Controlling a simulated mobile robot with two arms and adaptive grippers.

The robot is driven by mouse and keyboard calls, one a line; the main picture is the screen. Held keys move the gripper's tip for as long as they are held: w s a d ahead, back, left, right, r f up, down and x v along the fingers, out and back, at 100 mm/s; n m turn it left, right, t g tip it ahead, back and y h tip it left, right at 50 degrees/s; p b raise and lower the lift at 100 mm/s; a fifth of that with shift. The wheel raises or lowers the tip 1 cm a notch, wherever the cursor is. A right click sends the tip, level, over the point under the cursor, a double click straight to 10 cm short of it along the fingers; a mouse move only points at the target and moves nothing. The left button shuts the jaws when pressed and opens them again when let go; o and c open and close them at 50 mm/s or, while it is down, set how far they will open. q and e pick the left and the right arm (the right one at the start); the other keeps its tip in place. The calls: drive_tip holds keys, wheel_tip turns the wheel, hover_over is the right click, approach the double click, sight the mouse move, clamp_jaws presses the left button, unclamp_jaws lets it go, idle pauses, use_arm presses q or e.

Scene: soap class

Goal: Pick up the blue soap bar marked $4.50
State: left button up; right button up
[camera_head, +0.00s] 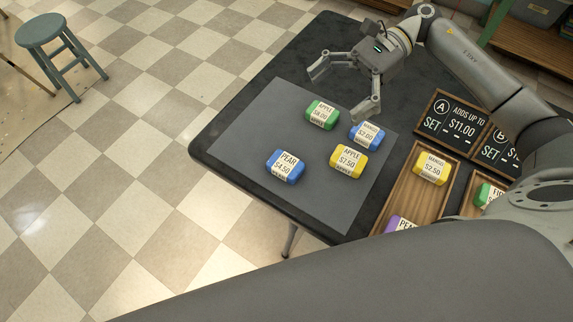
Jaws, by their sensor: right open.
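The blue soap bar marked PEAR $4.50 (285,166) lies on the grey mat (245,131), at the front left of the group of soaps. It is fully visible and nothing touches it. My right gripper (339,96) is open and empty. It hangs over the back part of the mat, behind and to the right of the blue PEAR bar, with its fingers near the green and the other blue soap bars. My left gripper is not in view.
On the mat are also a green APPLE bar (322,114), a blue MANGO bar (367,135) and a yellow APPLE bar (348,160). Wooden trays (401,201) with soaps and black signs (451,120) stand at right. The mat's left side is clear. A stool (45,31) stands far off.

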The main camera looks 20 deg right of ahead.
drive_tip(key=b, duration=1.1)
approach(288, 163)
drive_tip(key=shift+w+d+r, duration=0.1)
drive_tip(key=shift+d+r, duration=0.55)
drive_tip(key=shift+r, duration=0.05)
drive_tip(key=shift+f, duration=0.2)
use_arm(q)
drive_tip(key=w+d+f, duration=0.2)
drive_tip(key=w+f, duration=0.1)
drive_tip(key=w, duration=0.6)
use_arm(e)
drive_tip(key=shift+a+f, duration=0.15)
drive_tip(key=shift+a, duration=0.05)
drive_tip(key=x, duration=0.4)
drive_tip(key=shift+a, duration=0.4)
drive_tip(key=p+x, duration=0.1)
drive_tip(key=x, duration=0.4)
drive_tip(key=shift+a+f, duration=0.25)
drive_tip(key=shift+f, duration=0.1)
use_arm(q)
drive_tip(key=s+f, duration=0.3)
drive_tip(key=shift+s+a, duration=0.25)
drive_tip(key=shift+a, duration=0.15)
use_arm(e)
drive_tip(key=c, duration=1.2)
